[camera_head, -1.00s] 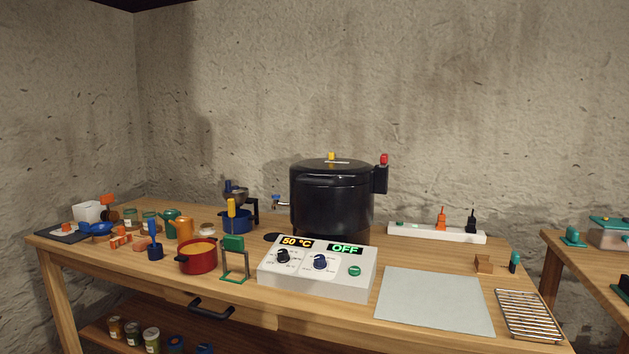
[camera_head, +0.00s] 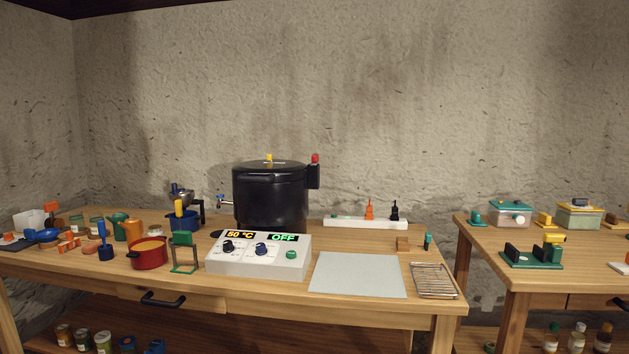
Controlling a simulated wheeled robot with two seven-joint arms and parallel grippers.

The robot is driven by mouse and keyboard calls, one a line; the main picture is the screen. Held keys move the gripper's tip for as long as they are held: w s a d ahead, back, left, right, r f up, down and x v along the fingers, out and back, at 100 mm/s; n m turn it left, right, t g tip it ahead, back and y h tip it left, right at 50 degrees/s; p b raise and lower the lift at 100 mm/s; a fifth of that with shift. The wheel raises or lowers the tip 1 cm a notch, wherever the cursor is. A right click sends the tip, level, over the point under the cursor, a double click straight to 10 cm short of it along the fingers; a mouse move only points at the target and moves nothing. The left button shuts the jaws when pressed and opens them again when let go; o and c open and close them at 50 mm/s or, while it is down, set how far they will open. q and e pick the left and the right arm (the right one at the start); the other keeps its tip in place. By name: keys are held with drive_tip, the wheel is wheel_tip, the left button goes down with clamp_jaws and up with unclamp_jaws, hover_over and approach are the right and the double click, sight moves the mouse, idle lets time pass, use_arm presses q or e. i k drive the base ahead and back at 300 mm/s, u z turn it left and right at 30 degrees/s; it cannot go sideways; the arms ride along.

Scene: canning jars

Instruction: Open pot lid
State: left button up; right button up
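A large black pot (camera_head: 270,200) stands at the back of the wooden table, behind the white control box. Its black lid (camera_head: 285,166) lies on top, closed, with a small yellow knob (camera_head: 269,158) at its middle. A red-topped black piece (camera_head: 314,172) stands at the right side of the rim. A small tap with a blue handle (camera_head: 221,199) sticks out at the pot's left. Neither of my grippers is in view.
The control box (camera_head: 258,257) reads 50 °C and OFF. A red pot (camera_head: 149,253), a green stand (camera_head: 184,253) and jars crowd the left. A grey mat (camera_head: 357,275) and wire rack (camera_head: 433,280) lie right. A second table (camera_head: 490,237) stands beyond a gap.

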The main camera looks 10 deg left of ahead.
sight(280, 170)
drive_tip(key=z, duration=1.1)
drive_tip(key=i, duration=1.35)
drive_tip(key=u, duration=0.45)
